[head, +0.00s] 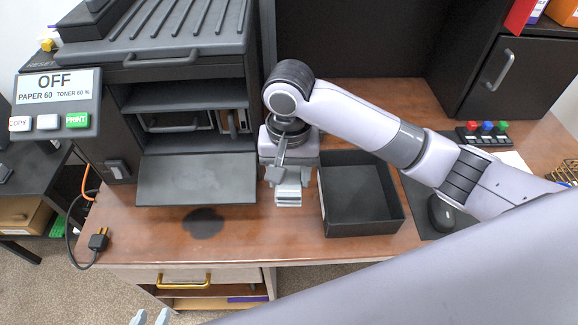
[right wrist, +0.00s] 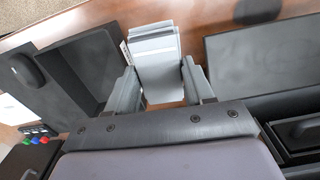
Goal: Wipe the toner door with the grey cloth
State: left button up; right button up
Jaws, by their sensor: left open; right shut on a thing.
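The grey cloth (head: 289,196) looks like a folded, light grey pad between my right gripper's fingers. It also shows in the right wrist view (right wrist: 153,52). My right gripper (head: 288,180) is shut on it, pointing down over the desk between the printer and a black tray. The toner door (head: 196,180) appears to be the dark flap folded down at the printer's front. It lies to the left of the cloth, apart from it, and at the right of the wrist view (right wrist: 265,65). My left gripper (head: 150,318) is open and empty at the bottom edge, only its fingertips visible.
The open black tray (head: 362,222) stands close to the right of my right gripper. A dark patch (head: 203,222) marks the desk before the flap. The printer panel (head: 57,101) reads OFF. An unplugged cord (head: 98,240) hangs at the left. A mouse (head: 442,212) lies right.

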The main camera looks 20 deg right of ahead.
jog(key=b, duration=0.1)
send_over(289, 223)
notch_tip(289, 223, down, 9)
jog(key=shift+r, duration=0.2)
dwell(0.8)
jog(key=o, duration=1)
jog(key=shift+f+b, duration=0.55)
jog(key=shift+f, duration=2.55)
jog(key=shift+f, duration=0.15)
jog(key=c, duration=1.2)
